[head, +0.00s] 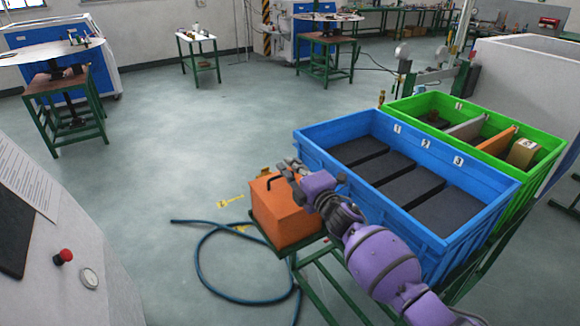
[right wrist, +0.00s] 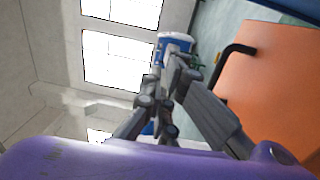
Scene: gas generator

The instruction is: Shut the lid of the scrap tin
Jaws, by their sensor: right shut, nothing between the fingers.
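The scrap tin (head: 283,222) is an orange box on a green stand in the head view, left of the blue bin. A black handle (head: 274,182) shows on it. In the right wrist view a flat orange panel of the tin (right wrist: 275,85) with the black handle (right wrist: 236,52) fills the right side. I cannot tell whether the lid is fully down. My right gripper (head: 287,166) is shut and empty, just above and beside the tin's upper right edge. In the wrist view its fingers (right wrist: 170,62) are together, apart from the handle. My left gripper is not in view.
A blue bin (head: 330,160) with numbered compartments stands close right of the tin, with a green bin (head: 410,104) behind. A blue hose (head: 205,280) lies on the floor. A grey-white console (head: 85,240) stands at left.

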